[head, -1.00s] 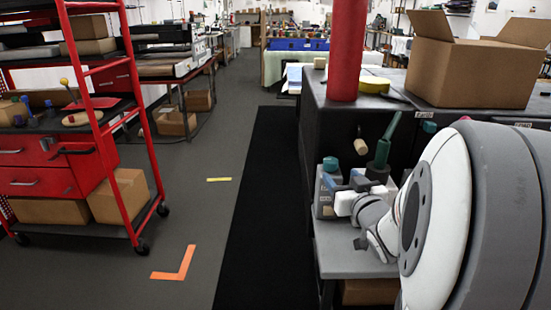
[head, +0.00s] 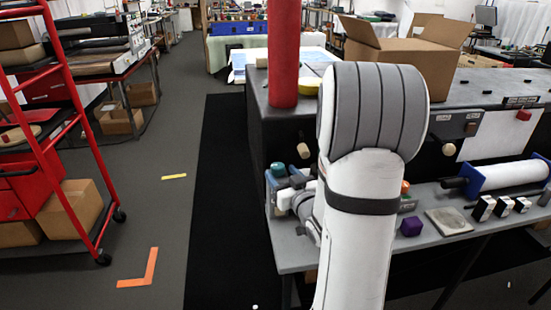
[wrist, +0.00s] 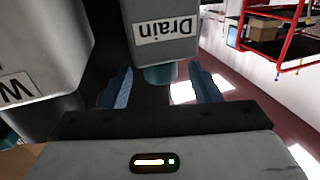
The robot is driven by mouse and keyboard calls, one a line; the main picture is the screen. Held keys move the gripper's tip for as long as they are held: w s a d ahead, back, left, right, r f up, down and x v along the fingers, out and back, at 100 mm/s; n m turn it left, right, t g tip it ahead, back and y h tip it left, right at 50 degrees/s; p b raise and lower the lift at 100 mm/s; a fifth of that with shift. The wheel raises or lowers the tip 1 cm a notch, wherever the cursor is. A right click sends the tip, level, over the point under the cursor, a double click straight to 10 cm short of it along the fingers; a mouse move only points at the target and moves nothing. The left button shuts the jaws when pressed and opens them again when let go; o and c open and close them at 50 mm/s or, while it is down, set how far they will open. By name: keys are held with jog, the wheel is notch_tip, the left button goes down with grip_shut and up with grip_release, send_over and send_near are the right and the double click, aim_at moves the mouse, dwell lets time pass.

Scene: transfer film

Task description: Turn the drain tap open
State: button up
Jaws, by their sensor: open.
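The drain tap is a teal knob (wrist: 160,74) on a grey housing with an upside-down "Drain" label (wrist: 166,28) in the wrist view. My gripper (wrist: 163,88) is open, with one blue finger on each side of the knob in the picture. Whether the fingers touch it or reach fully around it, I cannot tell. In the head view, a teal knob (head: 278,169) tops a small unit at the left end of the grey bench, and my gripper (head: 297,182) is close beside it, partly hidden by my arm.
A second grey housing with a label starting with "W" (wrist: 18,88) is close on the left in the wrist view. The bench (head: 440,240) also holds a purple block (head: 411,226) and a blue-ended roller (head: 510,175).

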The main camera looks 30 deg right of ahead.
aim_at(280, 173)
jog(key=w+p, duration=0.1)
jog(key=p, duration=0.1)
jog(key=shift+r+p, duration=0.15)
jog(key=shift+p, duration=0.25)
jog(key=shift+w+f, duration=0.2)
jog(key=shift+w, duration=1.15)
